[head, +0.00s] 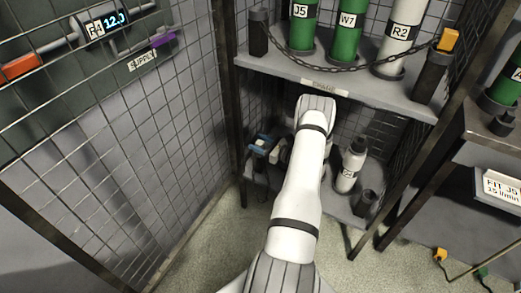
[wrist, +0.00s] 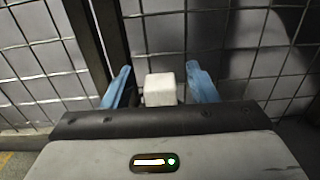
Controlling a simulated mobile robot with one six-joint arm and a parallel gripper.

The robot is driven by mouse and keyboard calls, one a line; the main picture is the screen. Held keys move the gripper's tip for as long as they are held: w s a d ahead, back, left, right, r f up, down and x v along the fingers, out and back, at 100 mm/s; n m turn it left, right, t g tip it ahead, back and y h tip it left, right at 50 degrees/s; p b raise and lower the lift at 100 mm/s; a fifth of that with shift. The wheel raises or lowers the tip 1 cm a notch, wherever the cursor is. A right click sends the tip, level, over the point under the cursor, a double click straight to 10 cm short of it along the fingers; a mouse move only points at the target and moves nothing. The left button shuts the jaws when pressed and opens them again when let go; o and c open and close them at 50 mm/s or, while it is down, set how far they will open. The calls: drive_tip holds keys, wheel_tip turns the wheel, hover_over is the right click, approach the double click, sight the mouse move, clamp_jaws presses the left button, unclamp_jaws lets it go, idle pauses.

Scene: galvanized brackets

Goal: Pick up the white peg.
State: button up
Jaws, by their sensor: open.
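The white peg (wrist: 160,90) shows as a pale block with a square top in the wrist view. It sits between the two blue fingers of my gripper (wrist: 158,68), with a gap on both sides. The fingers are open and do not appear to touch it. The peg's lower part is hidden behind the dark front edge of my gripper. In the head view, part of my gripper (head: 262,145) shows as a blue shape at the left of the lower shelf. My arm hides much of that area, and I cannot clearly make out the peg there.
The upper shelf (head: 345,82) carries green and white cylinders behind a chain, above my arm. A white bottle (head: 350,166) and a dark cup (head: 366,202) stand on the lower shelf, right of my arm. Wire mesh panels (head: 150,150) and dark posts close in the left and back.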

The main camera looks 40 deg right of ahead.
sight(260, 143)
drive_tip(key=shift+c, duration=0.2)
clamp_jaws()
idle(0.3)
drive_tip(key=shift+r, duration=0.4)
wheel_tip(260, 143, up, 3)
drive_tip(key=shift+s+a+r+p, duration=0.1)
drive_tip(key=shift+p, duration=0.65)
drive_tip(key=s+a+p, duration=0.3)
drive_tip(key=s+a, duration=0.8)
drive_tip(key=s, duration=0.3)
wheel_tip(260, 143, up, 18)
drive_tip(key=p, duration=1.7)
drive_tip(key=shift+p, duration=0.4)
